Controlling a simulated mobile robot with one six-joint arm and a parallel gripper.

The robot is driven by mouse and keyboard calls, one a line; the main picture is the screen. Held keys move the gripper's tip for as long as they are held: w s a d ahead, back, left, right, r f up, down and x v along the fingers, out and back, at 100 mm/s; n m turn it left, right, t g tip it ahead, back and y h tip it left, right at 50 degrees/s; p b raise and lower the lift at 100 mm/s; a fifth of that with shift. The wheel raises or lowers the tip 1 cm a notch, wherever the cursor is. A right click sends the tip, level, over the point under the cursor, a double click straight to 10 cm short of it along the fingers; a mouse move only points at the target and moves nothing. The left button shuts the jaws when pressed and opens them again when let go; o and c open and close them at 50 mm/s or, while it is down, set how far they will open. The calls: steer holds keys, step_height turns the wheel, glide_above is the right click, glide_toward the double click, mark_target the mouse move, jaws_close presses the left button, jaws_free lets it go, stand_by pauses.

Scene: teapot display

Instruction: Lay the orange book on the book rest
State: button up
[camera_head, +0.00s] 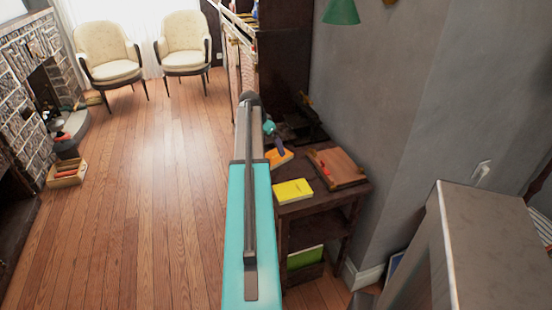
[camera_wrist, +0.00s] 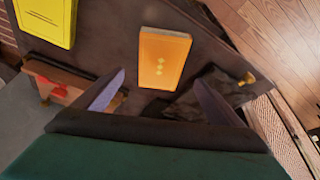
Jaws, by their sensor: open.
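The orange book (camera_wrist: 165,58) lies flat on the dark wooden table (camera_wrist: 112,35), with small yellow marks on its cover. It also shows in the head view (camera_head: 281,160), partly hidden by my arm. My gripper (camera_wrist: 160,78) is open and empty, its two fingers apart at the near end of the book; I cannot tell its height above the table. The book rest, a reddish-brown sloped board (camera_head: 340,166) with a red detail, stands at the right of the table in the head view. Part of it shows at the left in the wrist view (camera_wrist: 68,78).
A yellow book (camera_head: 293,191) lies at the table's front edge. A dark object (camera_wrist: 205,97) lies beside the orange book in the wrist view. The grey wall (camera_head: 385,120) rises close behind the table. A green book (camera_head: 305,257) stands below.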

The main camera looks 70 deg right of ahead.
mark_target(276, 156)
steer(key=shift+x, duration=0.75)
steer(key=shift+f, duration=0.15)
steer(key=shift+p+x, duration=0.8)
steer(key=shift+x, duration=1.7)
steer(key=c, duration=1.3)
steer(key=shift+r, duration=0.2)
steer(key=shift+r+b, duration=0.65)
steer(key=shift+r, duration=1)
steer(key=a+b, duration=0.1)
steer(key=a, duration=0.4)
steer(key=a+r, duration=0.1)
steer(key=a, duration=0.4)
steer(key=s+a+b, duration=0.1)
steer(key=a, duration=0.5)
steer(key=shift+s+r+b, duration=0.1)
steer(key=shift+r+b, duration=0.05)
steer(key=shift+b, duration=0.15)
